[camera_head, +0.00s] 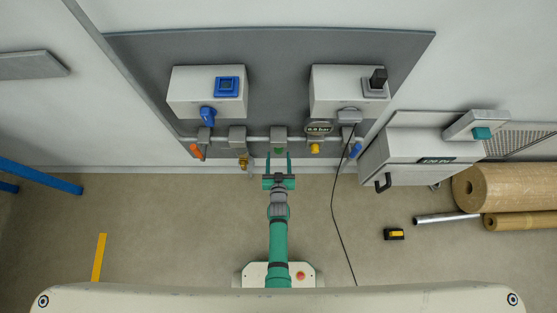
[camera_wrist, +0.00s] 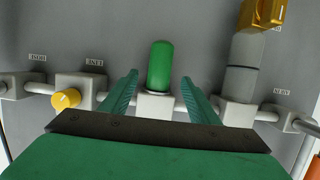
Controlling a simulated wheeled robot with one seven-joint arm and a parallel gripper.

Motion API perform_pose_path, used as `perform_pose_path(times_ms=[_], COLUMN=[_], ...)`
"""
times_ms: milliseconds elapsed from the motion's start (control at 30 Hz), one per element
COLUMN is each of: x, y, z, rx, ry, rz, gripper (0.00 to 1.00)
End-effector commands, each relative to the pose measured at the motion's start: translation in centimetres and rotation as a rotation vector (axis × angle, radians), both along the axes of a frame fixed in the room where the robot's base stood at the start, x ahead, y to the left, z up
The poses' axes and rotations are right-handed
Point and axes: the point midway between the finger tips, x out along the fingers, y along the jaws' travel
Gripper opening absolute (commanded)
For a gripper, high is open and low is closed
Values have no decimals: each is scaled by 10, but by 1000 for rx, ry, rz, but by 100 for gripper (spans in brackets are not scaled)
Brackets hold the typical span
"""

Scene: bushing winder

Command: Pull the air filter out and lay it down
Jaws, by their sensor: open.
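A green rounded cylinder (camera_wrist: 159,66), which I take to be the air filter, sits upright in a white block on the wall pipe in the wrist view. It shows small in the head view (camera_head: 278,151). My gripper (camera_head: 278,160) is open, with one green finger on each side of the cylinder. In the wrist view the fingers (camera_wrist: 158,80) stand apart from it, with a gap on both sides. I cannot tell how deep the fingers reach.
A grey cup with a brass end (camera_wrist: 246,62) is close on the right in the wrist view; a yellow knob (camera_wrist: 66,99) is on the left. A black cable (camera_head: 335,215) hangs down. Floor at left is mostly clear.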

Motion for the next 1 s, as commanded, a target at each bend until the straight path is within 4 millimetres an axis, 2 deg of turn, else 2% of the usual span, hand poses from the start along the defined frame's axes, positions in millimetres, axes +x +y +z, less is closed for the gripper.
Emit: perform_pose_path(times_ms=[100,400,600,867,900,1000], x=[21,56,65,66,66,66], y=[0,0,0,0,0,0], z=[-5,-17,-20,-20,-20,-20], rx=[0,0,0,0,0,0], ry=[-1,-1,0,1,0,0], rz=[0,0,0,0,0,0], gripper=[55,55,55,55,53,29])
